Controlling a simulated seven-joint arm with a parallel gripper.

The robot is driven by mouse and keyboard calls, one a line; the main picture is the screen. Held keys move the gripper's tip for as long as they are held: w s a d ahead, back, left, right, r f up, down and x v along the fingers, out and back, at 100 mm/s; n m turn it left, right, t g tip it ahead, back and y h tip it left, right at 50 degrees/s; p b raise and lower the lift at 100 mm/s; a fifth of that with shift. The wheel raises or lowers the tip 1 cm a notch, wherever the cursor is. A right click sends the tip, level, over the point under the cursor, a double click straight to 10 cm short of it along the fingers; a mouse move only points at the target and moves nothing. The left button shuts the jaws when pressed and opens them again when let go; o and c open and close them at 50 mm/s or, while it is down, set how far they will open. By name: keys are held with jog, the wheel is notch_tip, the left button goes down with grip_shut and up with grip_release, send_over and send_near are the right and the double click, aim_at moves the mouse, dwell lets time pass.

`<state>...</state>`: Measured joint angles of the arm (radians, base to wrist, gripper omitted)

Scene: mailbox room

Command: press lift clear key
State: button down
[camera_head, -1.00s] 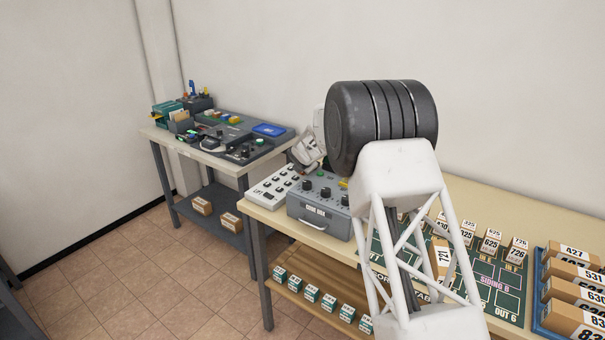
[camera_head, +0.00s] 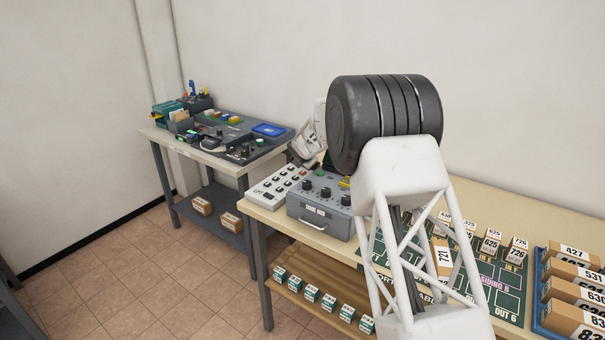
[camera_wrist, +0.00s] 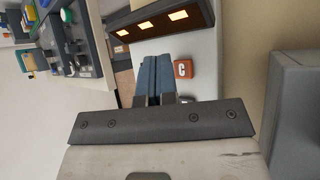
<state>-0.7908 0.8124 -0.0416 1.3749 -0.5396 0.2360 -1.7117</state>
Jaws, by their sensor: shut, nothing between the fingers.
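The lift panel (camera_head: 270,190) is a white keypad with dark keys at the left end of the near table. In the wrist view, its white face (camera_wrist: 207,48) carries an orange-red key marked C (camera_wrist: 183,69). My gripper (camera_wrist: 154,58) is shut and empty, with its blue-grey fingertips over the white face just left of the C key in the picture. I cannot tell whether the fingertips touch the panel. In the head view, the fingertips are hidden and only part of my white hand shows above the panel.
A grey control box (camera_head: 318,205) with black knobs stands right beside the panel. A dark display bar (camera_wrist: 160,22) with lit windows lies beyond the fingertips. A green board (camera_head: 470,275) with numbered boxes is to the right. A second table (camera_head: 205,157) stands at the back left.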

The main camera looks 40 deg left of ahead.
aim_at(304, 172)
jog(key=shift+r, duration=1.9)
